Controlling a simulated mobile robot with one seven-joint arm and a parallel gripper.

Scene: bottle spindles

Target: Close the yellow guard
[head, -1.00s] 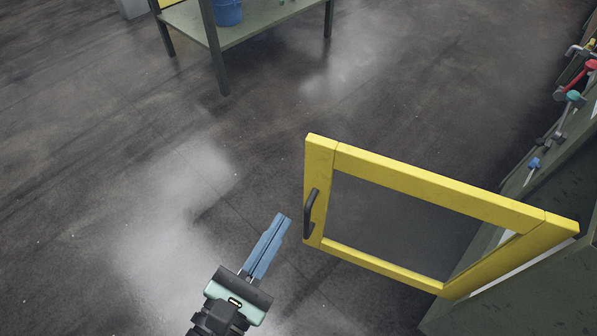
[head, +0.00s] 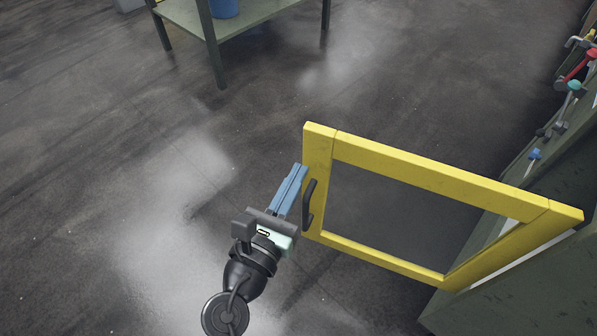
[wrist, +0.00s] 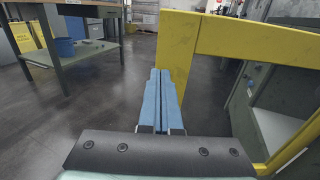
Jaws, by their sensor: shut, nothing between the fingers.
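The yellow guard (head: 425,172) is a framed panel with a see-through middle. It stands swung out from the green machine (head: 530,270) at the right of the head view. A black handle (head: 309,204) sits on its free edge, at the left. My gripper (head: 299,168), with blue fingers, is shut and empty just left of the handle in the head view; I cannot tell whether it touches the guard. In the wrist view the shut fingers (wrist: 160,75) point forward beside the guard's yellow upright (wrist: 177,45), and the handle does not show.
A green workbench (head: 245,30) with a blue bucket (head: 225,8) on its lower shelf stands at the back. Coloured-handled fittings (head: 575,85) line the machine at the far right. The dark floor (head: 110,150) left of the guard is clear.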

